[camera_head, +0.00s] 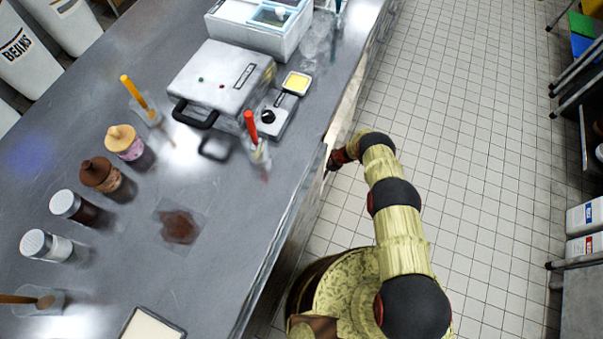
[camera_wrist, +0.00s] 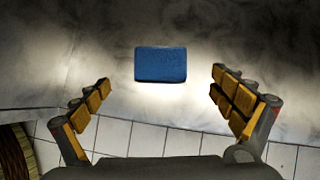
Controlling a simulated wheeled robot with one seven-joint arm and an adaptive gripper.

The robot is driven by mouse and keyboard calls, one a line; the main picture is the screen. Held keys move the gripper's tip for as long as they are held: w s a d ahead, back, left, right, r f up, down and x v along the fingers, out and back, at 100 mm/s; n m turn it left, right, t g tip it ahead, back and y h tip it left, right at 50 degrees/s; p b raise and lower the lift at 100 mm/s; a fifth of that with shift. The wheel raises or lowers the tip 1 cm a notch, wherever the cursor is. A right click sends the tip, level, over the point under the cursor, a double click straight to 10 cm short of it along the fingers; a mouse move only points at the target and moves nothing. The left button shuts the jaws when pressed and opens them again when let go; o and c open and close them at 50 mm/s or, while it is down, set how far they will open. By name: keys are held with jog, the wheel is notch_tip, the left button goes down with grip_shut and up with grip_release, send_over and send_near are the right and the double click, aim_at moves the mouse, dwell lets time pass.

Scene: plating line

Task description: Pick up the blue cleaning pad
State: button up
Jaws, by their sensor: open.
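The blue cleaning pad (camera_wrist: 161,65) is a small blue block on a grey, smeared surface in the wrist view. It lies just beyond and between my fingertips, a little above the picture's middle. My gripper (camera_wrist: 161,90) is open and empty, with a finger on each side and a clear gap to the pad. In the head view the end of my arm (camera_head: 338,158) is beside the counter's right side. The fingers are hard to make out there, and the pad does not show.
The steel counter (camera_head: 130,255) carries a press grill (camera_head: 222,80), a small scale (camera_head: 275,115), several shaker jars, an orange-handled tool (camera_head: 134,92) and a red-handled tool (camera_head: 250,127). A brown stain (camera_head: 180,227) marks it. The tiled floor (camera_head: 490,170) on the right is open.

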jog(key=b+x, duration=0.3)
jog(key=x, duration=0.4)
jog(key=shift+f+b, duration=0.15)
jog(key=shift+b, duration=0.25)
jog(key=shift+c, duration=0.2)
jog(key=c, duration=1.1)
